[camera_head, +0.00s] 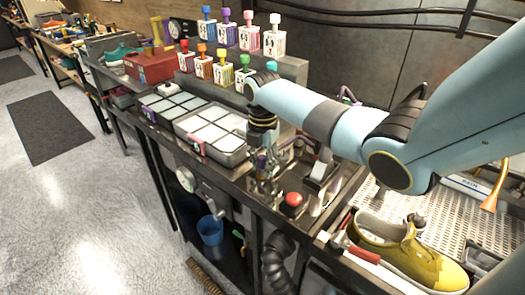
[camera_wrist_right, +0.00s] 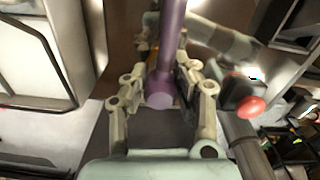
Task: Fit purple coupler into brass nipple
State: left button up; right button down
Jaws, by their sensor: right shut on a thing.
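In the camera_head view the coupler is mostly hidden by the fingers. A small orange-brown patch shows behind the fingers in the wrist view; I cannot tell whether it is the brass nipple. My left gripper is not in view.
A red button (camera_head: 292,200) sits right of the gripper; it also shows in the wrist view (camera_wrist_right: 250,107). Trays with pale blocks (camera_head: 203,163) stand behind on the bench. A yellow sneaker (camera_head: 410,252) lies at right. A blue cup (camera_head: 210,231) is below the bench.

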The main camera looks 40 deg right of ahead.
aim_at(262, 157)
jog(key=c, duration=1)
grip_release()
notch_tip(262, 157, up, 12)
